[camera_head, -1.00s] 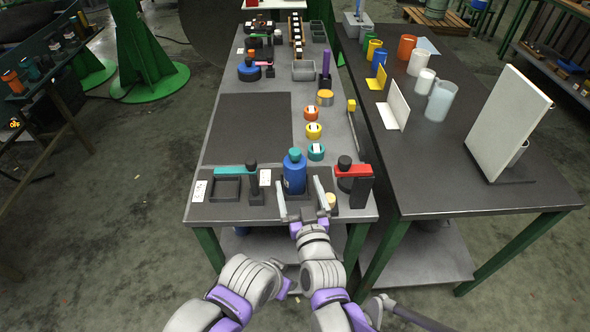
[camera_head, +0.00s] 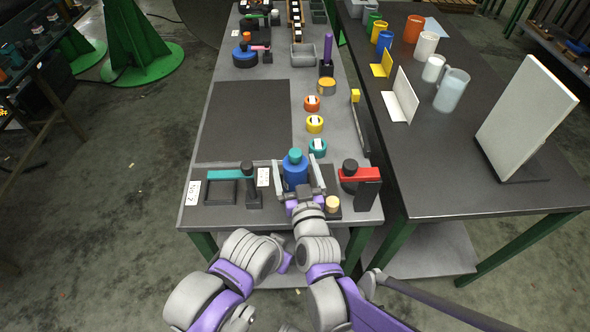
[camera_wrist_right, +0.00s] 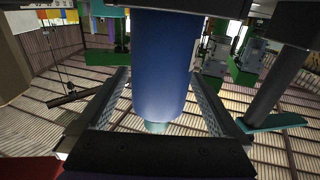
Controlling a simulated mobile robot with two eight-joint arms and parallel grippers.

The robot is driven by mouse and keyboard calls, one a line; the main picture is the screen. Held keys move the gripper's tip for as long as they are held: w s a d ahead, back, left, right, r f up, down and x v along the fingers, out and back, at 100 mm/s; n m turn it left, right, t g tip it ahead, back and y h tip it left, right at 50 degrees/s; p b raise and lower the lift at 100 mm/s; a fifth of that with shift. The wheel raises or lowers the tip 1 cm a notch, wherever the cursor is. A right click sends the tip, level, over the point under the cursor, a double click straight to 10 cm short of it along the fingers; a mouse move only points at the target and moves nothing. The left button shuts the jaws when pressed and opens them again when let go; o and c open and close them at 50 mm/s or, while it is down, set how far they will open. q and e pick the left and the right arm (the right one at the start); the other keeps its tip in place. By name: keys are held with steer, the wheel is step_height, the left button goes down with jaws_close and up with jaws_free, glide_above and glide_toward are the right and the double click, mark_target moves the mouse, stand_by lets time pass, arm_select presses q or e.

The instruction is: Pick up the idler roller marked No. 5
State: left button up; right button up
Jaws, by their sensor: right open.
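A blue cylinder with a teal top (camera_head: 296,173) stands at the near end of the long table. My right gripper (camera_head: 298,180) is open, with one finger on each side of it. In the right wrist view the blue cylinder (camera_wrist_right: 163,65) hangs down the middle between the two fingers (camera_wrist_right: 165,110), with gaps visible. No marking No. 5 is legible on anything. A card reading like No. 2 (camera_head: 194,192) lies at the left corner.
A teal-armed stand (camera_head: 233,174) is left of the blue cylinder and a red-armed stand (camera_head: 360,175) is right of it. A dark mat (camera_head: 245,120) is bare.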

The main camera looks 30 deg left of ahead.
steer(key=shift+s+d, duration=0.1)
steer(key=shift+s, duration=0.1)
steer(key=shift+c, duration=0.9)
jaws_close()
steer(key=shift+r, duration=0.1)
